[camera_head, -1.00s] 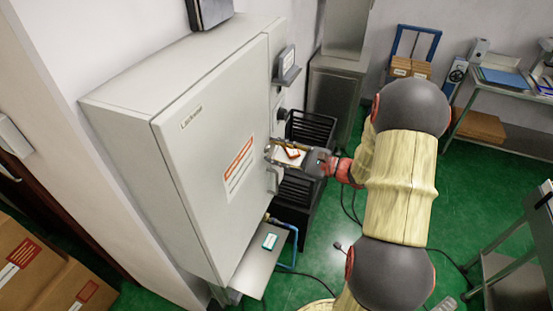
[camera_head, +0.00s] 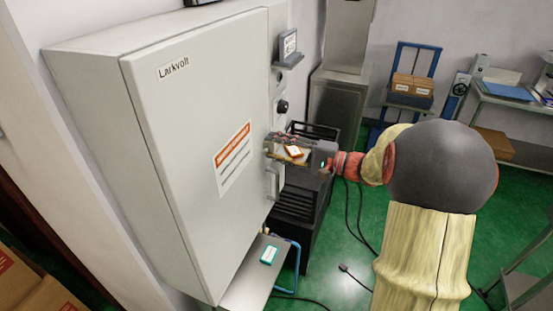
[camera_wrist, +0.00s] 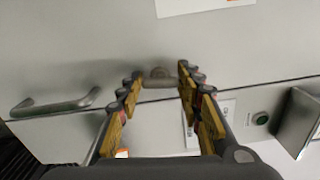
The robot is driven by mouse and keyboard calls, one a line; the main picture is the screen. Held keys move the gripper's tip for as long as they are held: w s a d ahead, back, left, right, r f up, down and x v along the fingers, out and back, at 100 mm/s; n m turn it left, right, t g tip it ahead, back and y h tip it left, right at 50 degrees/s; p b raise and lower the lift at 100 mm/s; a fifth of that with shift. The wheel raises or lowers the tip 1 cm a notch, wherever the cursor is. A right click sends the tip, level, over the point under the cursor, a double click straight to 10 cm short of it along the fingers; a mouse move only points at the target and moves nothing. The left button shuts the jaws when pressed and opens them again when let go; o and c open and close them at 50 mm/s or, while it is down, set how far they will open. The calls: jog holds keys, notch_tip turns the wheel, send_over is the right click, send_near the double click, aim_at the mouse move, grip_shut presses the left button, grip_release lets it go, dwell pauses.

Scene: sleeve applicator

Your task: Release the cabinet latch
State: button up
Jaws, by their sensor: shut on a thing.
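The pale grey Larkvolt cabinet (camera_head: 190,190) stands at the left, its door shut as far as I can see. The small grey latch (camera_wrist: 158,78) sits at the door seam in the wrist view, between my fingertips. My gripper (camera_head: 270,146) is at the door's right edge, above the bar handle (camera_head: 272,184), and hides the latch in the head view. In the wrist view my gripper (camera_wrist: 161,80) is shut on the latch, with a finger on either side of it. The bar handle (camera_wrist: 55,105) also shows at the left there.
A metal shelf (camera_head: 245,290) holding a small teal-and-white item juts out below the door. A black rack (camera_head: 300,205) stands behind.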

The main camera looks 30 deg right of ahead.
jog(key=shift+f+n+b, duration=0.25)
jog(key=shift+n+b, duration=0.35)
jog(key=shift+b, duration=0.25)
jog(key=shift+r, duration=0.15)
jog(key=o, duration=1.1)
jog(key=shift+o, duration=0.3)
jog(key=v, duration=1.2)
